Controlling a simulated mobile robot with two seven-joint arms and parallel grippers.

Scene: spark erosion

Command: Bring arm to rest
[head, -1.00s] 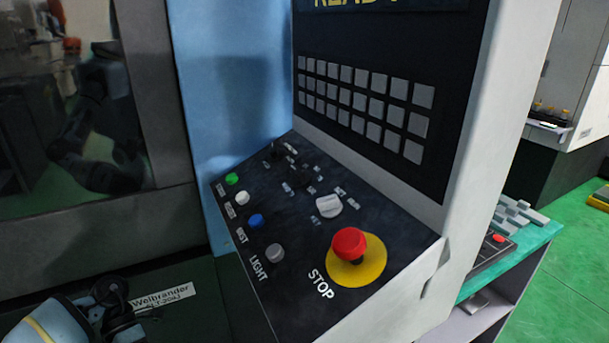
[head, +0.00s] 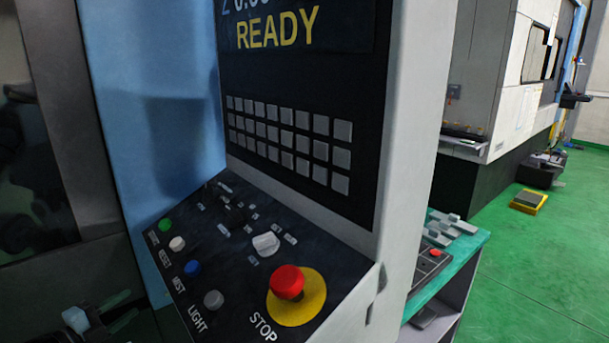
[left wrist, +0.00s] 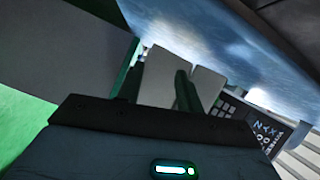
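My left gripper (head: 98,327) shows only in part at the bottom left of the head view, dark with a light blue piece, cut off by the lower edge. It is left of the machine's sloped control panel (head: 236,290) and appears apart from it. In the left wrist view, the dark wrist housing (left wrist: 160,150) with a lit green indicator fills the bottom. No held object is distinguishable. My right gripper is in neither view.
The panel carries a red stop button (head: 287,282) on a yellow disc, a grey knob (head: 265,244) and several coloured buttons. A screen (head: 290,30) above reads READY. A teal-topped bench (head: 455,266) stands to the right. Green floor (head: 530,265) beyond it is mostly clear.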

